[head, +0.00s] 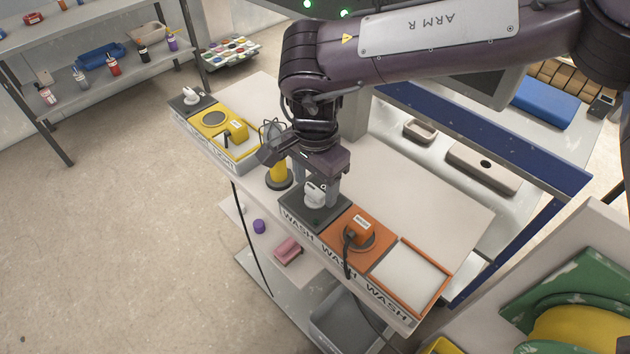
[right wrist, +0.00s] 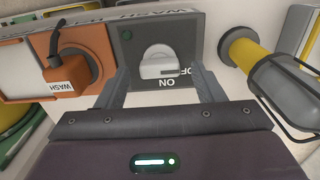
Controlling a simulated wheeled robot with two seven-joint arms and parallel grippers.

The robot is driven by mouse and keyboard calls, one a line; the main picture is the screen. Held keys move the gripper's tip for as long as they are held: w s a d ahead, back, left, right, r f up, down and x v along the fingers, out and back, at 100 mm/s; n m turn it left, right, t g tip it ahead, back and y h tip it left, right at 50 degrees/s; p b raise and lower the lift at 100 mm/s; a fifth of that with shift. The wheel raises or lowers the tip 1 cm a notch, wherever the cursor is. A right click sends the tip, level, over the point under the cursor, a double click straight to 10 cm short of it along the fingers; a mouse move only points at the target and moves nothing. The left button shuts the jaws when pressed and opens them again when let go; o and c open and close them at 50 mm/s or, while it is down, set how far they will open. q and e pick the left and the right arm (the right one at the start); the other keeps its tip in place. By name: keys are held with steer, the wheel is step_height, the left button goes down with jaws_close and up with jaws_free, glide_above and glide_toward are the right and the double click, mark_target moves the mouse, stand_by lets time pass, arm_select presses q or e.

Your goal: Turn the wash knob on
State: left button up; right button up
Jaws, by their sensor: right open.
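The wash knob (head: 314,195) is white and sits on a dark grey panel (head: 325,220) on the front strip marked WASH. In the right wrist view the knob (right wrist: 158,62) lies with its bar roughly sideways, one end by the OFF label, which is partly covered; the ON label (right wrist: 166,83) is clear. My right gripper (head: 316,187) is open and points down over the panel. In the right wrist view its fingers (right wrist: 158,74) stand on both sides of the knob, with gaps visible. I cannot tell whether they touch the panel. My left gripper is out of view.
An orange panel (head: 372,253) with a plug and cable adjoins the wash panel. Another knob (head: 191,97) and a yellow panel (head: 208,118) are at the far left end. A small dark green light (right wrist: 127,35) shows on the wash panel.

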steer(key=shift+f, duration=0.35)
steer(key=c, duration=1)
steer(key=shift+m, duration=0.4)
steer(key=m+p, duration=0.1)
steer(key=m, duration=0.4)
steer(key=shift+m, duration=0.4)
steer(key=m, duration=0.5)
steer(key=shift+m, duration=0.3)
